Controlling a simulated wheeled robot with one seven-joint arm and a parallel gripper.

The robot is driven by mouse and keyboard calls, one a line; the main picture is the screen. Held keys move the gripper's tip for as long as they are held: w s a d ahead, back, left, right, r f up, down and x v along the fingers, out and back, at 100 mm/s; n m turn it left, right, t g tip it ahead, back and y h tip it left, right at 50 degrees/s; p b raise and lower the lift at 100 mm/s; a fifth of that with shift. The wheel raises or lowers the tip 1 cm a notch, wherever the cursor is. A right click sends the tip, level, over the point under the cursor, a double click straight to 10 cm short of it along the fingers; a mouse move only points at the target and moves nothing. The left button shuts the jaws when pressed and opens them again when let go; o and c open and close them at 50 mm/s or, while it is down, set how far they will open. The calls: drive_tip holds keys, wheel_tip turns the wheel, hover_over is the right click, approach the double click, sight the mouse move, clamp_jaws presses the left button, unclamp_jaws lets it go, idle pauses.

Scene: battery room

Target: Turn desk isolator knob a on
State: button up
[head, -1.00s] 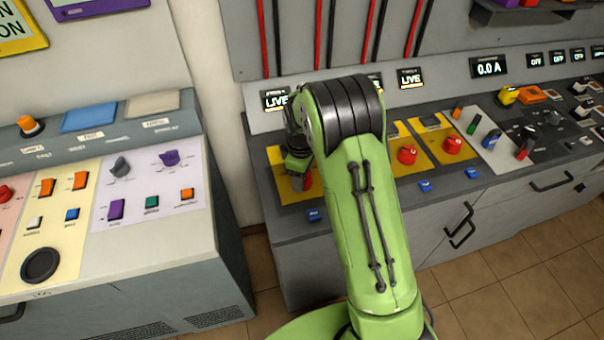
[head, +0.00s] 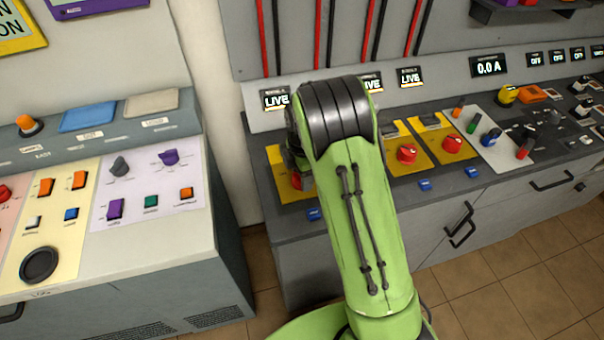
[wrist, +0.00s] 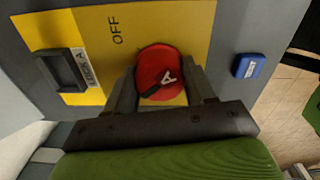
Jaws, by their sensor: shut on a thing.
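Isolator knob A (wrist: 158,66) is a round red knob with a white letter A and a dark mark, on a yellow plate (wrist: 190,18) printed OFF. My gripper (wrist: 162,76) has one finger on each side of the knob and is shut on it. In the head view my green arm hides most of the gripper and knob; the left part of the yellow plate (head: 282,160) shows beside it. Which way the knob points is hard to tell.
A black latch-like fitting (wrist: 62,70) and a blue button (wrist: 249,66) flank the knob. To the right are two more red knobs (head: 407,153) (head: 452,145) on yellow plates. The displays above (head: 276,100) read LIVE. Another console (head: 150,230) stands left.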

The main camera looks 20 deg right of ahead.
drive_tip(key=shift+n, duration=0.4)
drive_tip(key=o, duration=1)
drive_tip(key=shift+r, duration=0.1)
drive_tip(key=r+p, duration=0.1)
drive_tip(key=r, duration=0.6)
drive_tip(key=r+p, duration=0.2)
drive_tip(key=r, duration=0.6)
drive_tip(key=shift+s+d+r, duration=0.1)
drive_tip(key=shift+s+r, duration=0.1)
drive_tip(key=shift+r, duration=0.1)
